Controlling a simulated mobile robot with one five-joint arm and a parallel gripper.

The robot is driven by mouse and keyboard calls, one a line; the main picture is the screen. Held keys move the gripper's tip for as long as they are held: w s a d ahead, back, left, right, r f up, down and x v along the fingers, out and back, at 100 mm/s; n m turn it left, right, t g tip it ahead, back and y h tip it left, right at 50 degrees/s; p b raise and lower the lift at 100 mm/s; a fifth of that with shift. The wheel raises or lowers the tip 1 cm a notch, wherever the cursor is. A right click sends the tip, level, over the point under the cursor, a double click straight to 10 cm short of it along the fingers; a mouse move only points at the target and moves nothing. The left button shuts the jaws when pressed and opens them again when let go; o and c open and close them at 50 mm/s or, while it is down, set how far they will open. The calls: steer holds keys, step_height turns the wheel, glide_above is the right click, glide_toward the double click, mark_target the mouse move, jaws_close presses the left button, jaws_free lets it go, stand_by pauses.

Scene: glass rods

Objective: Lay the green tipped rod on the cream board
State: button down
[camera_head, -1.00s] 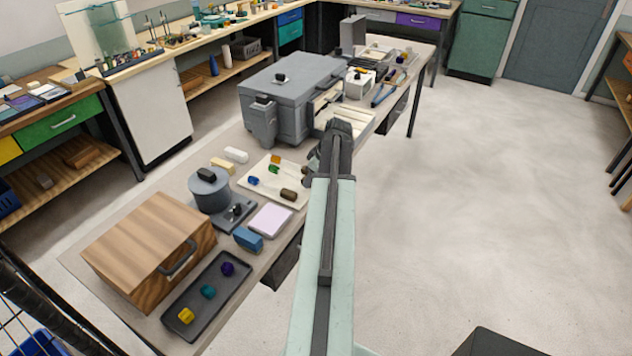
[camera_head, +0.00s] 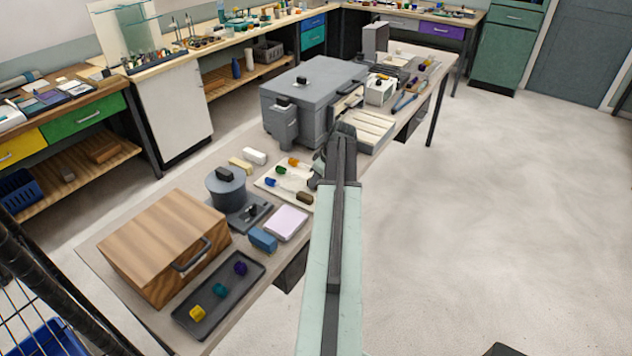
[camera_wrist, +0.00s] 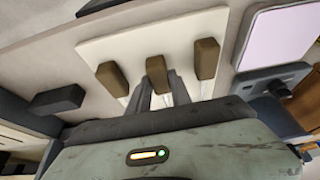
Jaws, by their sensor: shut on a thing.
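The cream board (camera_head: 266,185) lies on the bench and also fills the middle of the wrist view (camera_wrist: 88,48). Rods with orange (camera_head: 293,161), green (camera_head: 280,170) and blue (camera_head: 270,182) tips show at the board. In the wrist view three brown rod ends are side by side: left (camera_wrist: 112,79), middle (camera_wrist: 156,74) and right (camera_wrist: 206,58). My gripper (camera_wrist: 161,88) is shut around the middle one, which I take to be the green tipped rod. It is over the board; I cannot tell whether the rod touches it. The clear shafts are mostly hidden by my gripper.
A large grey case (camera_head: 312,90) and a slatted pale tray (camera_head: 368,132) are behind.

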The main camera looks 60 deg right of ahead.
steer(key=shift+f, duration=0.3)
steer(key=c, duration=1.1)
jaws_free()
steer(key=p+v, duration=0.6)
steer(key=v, duration=0.1)
steer(key=shift+w+r, duration=0.1)
steer(key=shift+r, duration=0.1)
steer(key=shift+s+r+p, duration=0.3)
steer(key=shift+p, duration=0.1)
steer(key=shift+f, duration=0.1)
